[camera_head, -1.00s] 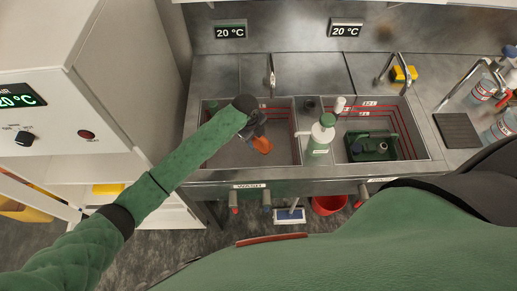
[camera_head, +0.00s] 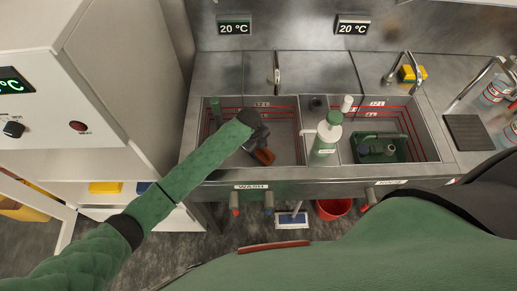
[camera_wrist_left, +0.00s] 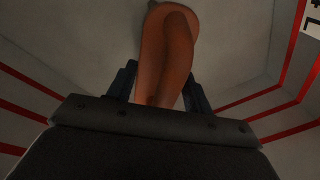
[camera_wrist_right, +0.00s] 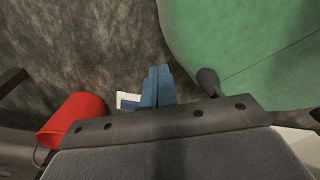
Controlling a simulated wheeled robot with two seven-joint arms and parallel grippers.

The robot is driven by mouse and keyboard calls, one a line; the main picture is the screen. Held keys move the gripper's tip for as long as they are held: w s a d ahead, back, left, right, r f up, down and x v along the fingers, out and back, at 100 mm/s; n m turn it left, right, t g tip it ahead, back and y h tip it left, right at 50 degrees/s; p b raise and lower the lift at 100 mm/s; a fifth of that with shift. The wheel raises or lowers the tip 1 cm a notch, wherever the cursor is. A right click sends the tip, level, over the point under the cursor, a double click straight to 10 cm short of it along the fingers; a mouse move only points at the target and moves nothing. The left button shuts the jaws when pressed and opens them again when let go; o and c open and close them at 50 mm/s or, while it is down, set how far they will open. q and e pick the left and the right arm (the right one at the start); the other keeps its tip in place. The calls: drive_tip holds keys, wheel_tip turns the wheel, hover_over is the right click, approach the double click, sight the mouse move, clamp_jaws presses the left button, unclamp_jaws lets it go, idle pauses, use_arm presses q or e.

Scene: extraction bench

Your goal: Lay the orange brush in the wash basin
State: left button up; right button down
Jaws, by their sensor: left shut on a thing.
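The orange brush (camera_head: 264,156) is in the left basin, which has a WASH label on its front. My left gripper (camera_head: 261,146) reaches down inside this wash basin (camera_head: 288,125) and is shut on the brush. In the left wrist view the orange brush (camera_wrist_left: 168,50) extends out from between the two fingers (camera_wrist_left: 158,90), over the grey basin floor with red lines on the walls. I cannot tell whether the brush touches the floor. My right gripper (camera_wrist_right: 158,88) shows in its own wrist view, its fingers together with nothing between them, above the dark floor.
A green-and-white bottle (camera_head: 326,134) stands by the divider between the basins. The right basin holds a green container (camera_head: 382,147). Taps stand behind both basins, with a yellow sponge (camera_head: 410,74) at the back right. A red bucket (camera_head: 334,208) is below the bench.

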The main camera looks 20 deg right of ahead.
use_arm(q)
drive_tip(key=shift+f, duration=0.15)
drive_tip(key=o, duration=1)
use_arm(e)
drive_tip(key=shift+w+a, duration=0.1)
drive_tip(key=shift+w, duration=0.05)
use_arm(q)
drive_tip(key=shift+r+p, duration=0.4)
drive_tip(key=shift+r, duration=0.25)
drive_tip(key=r+p, duration=0.2)
drive_tip(key=r, duration=0.1)
drive_tip(key=shift+a+r+p, duration=0.2)
drive_tip(key=shift+a+p, duration=0.15)
wheel_tip(320, 180, up, 2)
drive_tip(key=shift+a+r+p, duration=0.15)
drive_tip(key=shift+p, duration=0.7)
drive_tip(key=r, duration=0.2)
drive_tip(key=a+r, duration=0.1)
drive_tip(key=r, duration=0.2)
drive_tip(key=shift+r+b, duration=0.1)
drive_tip(key=shift+b, duration=0.2)
use_arm(e)
drive_tip(key=s+r, duration=0.3)
drive_tip(key=shift+s+d+r, duration=0.15)
drive_tip(key=shift+d+r, duration=0.15)
drive_tip(key=shift+r, duration=0.05)
